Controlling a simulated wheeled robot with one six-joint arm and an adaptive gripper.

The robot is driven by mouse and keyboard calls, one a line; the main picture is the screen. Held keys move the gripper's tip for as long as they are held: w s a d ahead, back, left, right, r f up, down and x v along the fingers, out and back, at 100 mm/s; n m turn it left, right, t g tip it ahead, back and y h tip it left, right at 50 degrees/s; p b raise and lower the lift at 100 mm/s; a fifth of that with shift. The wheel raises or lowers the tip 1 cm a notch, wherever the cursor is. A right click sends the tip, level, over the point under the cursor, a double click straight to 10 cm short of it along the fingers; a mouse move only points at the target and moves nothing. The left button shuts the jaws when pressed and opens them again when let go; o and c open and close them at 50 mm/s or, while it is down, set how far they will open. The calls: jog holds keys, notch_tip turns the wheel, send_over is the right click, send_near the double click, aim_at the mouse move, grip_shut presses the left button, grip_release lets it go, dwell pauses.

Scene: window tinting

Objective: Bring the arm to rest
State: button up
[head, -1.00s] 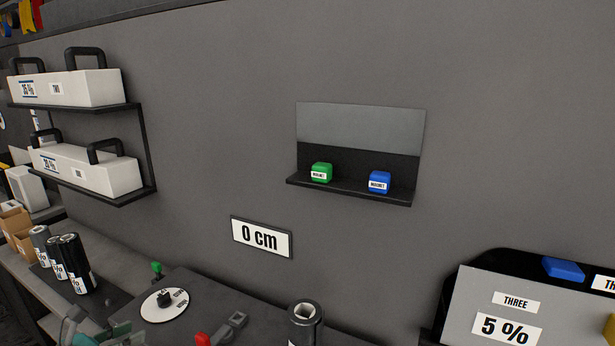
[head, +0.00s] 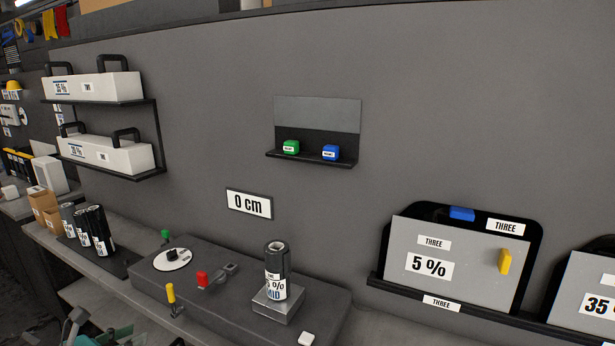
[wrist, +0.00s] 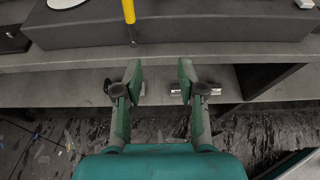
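My gripper (wrist: 157,92) shows in the wrist view with its two green fingers apart and nothing between them. It hangs in front of the bench's lower shelf, above the dark floor. In the head view only a small part of my gripper (head: 78,328) shows at the bottom left edge, and its fingertips are not clear there.
A dark machine (head: 225,285) with coloured levers stands on the bench, bearing a roll (head: 276,268) on a metal block. A yellow lever (wrist: 129,12) is just beyond my gripper. Panels (head: 455,262) stand at right. Wall shelves (head: 110,102) are at left.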

jog(key=w+d+f+m+g+y, duration=0.1)
jog(key=w+d+f+m, duration=0.1)
jog(key=d+f, duration=0.95)
jog(key=w+d+f+m+y, duration=0.1)
jog(key=d+f+m+y, duration=0.1)
jog(key=d+f, duration=0.9)
jog(key=s+d+f+m+g+y, duration=0.1)
jog(key=s+d+f+m, duration=0.3)
jog(key=s+d+f, duration=0.35)
jog(key=s+d+f+m+y, duration=0.1)
jog(key=s+d+f+m, duration=0.3)
jog(key=d+f, duration=0.55)
jog(key=s+d+r+m+t+y, duration=0.1)
jog(key=s+d+r+m, duration=0.3)
jog(key=s+d, duration=0.45)
jog(key=s+d+r+m+y, duration=0.1)
jog(key=s+d+r+m, duration=0.4)
jog(key=s, duration=0.6)
jog(key=s+d+r+m+t+h, duration=0.1)
jog(key=s+d+r+m, duration=0.2)
jog(key=r, duration=0.7)
jog(key=s+d+r+m+t+h, duration=0.1)
jog(key=s+d+r+m+t, duration=0.1)
jog(key=s+d+r+m, duration=0.2)
jog(key=s+r+m, duration=0.3)
jog(key=s+r, duration=0.4)
jog(key=s, duration=0.1)
jog(key=shift+s+r+m, duration=0.15)
jog(key=shift+s+m, duration=0.05)
jog(key=shift+m, duration=0.1)
